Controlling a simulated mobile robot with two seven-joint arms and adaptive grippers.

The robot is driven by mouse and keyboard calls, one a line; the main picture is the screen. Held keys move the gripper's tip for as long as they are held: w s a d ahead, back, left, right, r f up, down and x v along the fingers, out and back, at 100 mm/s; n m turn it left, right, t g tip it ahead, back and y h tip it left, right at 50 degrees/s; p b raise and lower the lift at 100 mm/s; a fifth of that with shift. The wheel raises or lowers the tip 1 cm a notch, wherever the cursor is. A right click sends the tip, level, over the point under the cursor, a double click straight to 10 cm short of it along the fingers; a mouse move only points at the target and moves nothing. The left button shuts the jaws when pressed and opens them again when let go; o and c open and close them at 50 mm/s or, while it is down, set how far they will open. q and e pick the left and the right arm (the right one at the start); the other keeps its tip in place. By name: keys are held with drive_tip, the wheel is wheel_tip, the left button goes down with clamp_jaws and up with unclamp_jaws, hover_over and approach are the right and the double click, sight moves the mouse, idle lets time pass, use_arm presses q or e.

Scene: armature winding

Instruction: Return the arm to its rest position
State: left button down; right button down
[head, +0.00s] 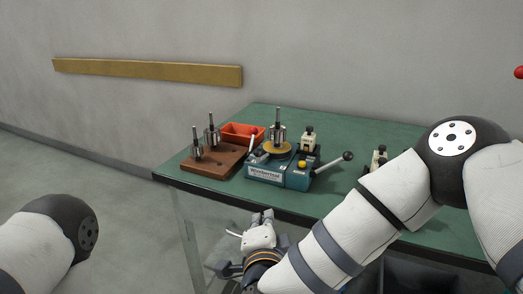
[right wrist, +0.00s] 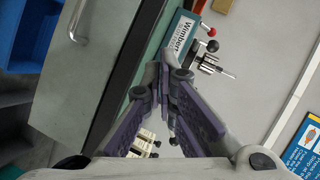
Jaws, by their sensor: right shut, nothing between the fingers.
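My right gripper (head: 262,216) is in front of the table's front edge in the head view, below the blue winding machine (head: 290,175). Its fingers are shut with nothing between them; they also show closed in the right wrist view (right wrist: 164,75). The machine stands upright on the green table (head: 235,191). It carries a metal armature (head: 278,135) on a yellow disc (head: 277,148). My right gripper is apart from the machine. My left arm shows only at the lower left, and its gripper is out of view.
A brown block (head: 215,161) holds two metal armatures upright, beside a red-orange bin (head: 242,133). A lever with a dark knob (head: 347,156) sticks out right of the machine. My right forearm covers the table's right front. Floor to the left is clear.

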drive_tip(key=s+d+f+n+g+y, duration=0.1)
drive_tip(key=s+d+f+n+g, duration=0.25)
drive_tip(key=s+f, duration=0.55)
drive_tip(key=s+d+f+n+g+y, duration=0.1)
drive_tip(key=s+d+f+n+g, duration=0.3)
drive_tip(key=s+f, duration=0.5)
use_arm(q)
drive_tip(key=shift+w+r+p, duration=0.3)
drive_tip(key=shift+w+r, duration=0.1)
use_arm(e)
drive_tip(key=s+d+f+n+g, duration=0.1)
drive_tip(key=s+d+n+g, duration=0.1)
drive_tip(key=s, duration=0.6)
drive_tip(key=s+d+f+n+g+h, duration=0.1)
drive_tip(key=s+d+f+n+g, duration=0.1)
drive_tip(key=s+d+g, duration=0.2)
drive_tip(key=s+d+f+n+g, duration=0.1)
drive_tip(key=s+d+g, duration=0.3)
drive_tip(key=s, duration=0.9)
drive_tip(key=d+n, duration=0.1)
drive_tip(key=d, duration=0.2)
drive_tip(key=shift+d+f+h, duration=0.3)
drive_tip(key=shift+f+h, duration=0.05)
drive_tip(key=shift+h, duration=0.05)
